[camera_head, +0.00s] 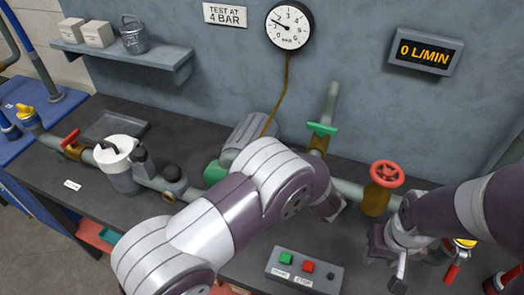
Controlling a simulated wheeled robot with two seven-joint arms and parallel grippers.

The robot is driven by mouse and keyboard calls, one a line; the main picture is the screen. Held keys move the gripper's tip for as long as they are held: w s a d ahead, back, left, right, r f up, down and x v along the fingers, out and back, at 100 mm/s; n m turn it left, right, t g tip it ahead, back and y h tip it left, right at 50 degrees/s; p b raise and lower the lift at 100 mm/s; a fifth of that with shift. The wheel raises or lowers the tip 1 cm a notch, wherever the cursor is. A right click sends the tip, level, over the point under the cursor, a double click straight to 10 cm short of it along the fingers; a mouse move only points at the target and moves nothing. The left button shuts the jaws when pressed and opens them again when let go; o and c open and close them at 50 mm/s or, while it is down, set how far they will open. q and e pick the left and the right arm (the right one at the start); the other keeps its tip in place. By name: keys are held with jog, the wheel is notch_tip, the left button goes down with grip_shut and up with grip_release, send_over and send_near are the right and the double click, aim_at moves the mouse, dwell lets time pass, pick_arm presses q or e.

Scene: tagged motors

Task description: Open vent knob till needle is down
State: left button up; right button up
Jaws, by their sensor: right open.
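The round pressure gauge (290,27) hangs on the back wall; its needle points to the left and slightly up, between the low numbers. I cannot tell for certain which part is the vent knob. A dark round cap (173,172) sits on the pipe left of my arm, and a yellow-topped fitting (465,243) shows at the right beside my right wrist. My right gripper (388,262) is open and empty above the bench at the right, below the red handwheel (386,174). My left gripper (334,207) is mostly hidden by its own arm; its jaws are unclear.
A pipe with a green-handled valve (322,129) and a red-handled valve (71,137) runs along the dark bench (60,207). A start/stop box (304,271) stands at the front. A display (425,52) reads 0 L/MIN. My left arm covers the bench's middle.

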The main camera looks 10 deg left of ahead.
pick_arm(q)
jog(key=shift+w+r, duration=0.15)
jog(key=shift+r, duration=0.35)
jog(key=o, duration=1)
jog(key=shift+w+d, duration=0.2)
jog(key=shift+w, duration=0.05)
jog(key=shift+s+a+f, duration=0.1)
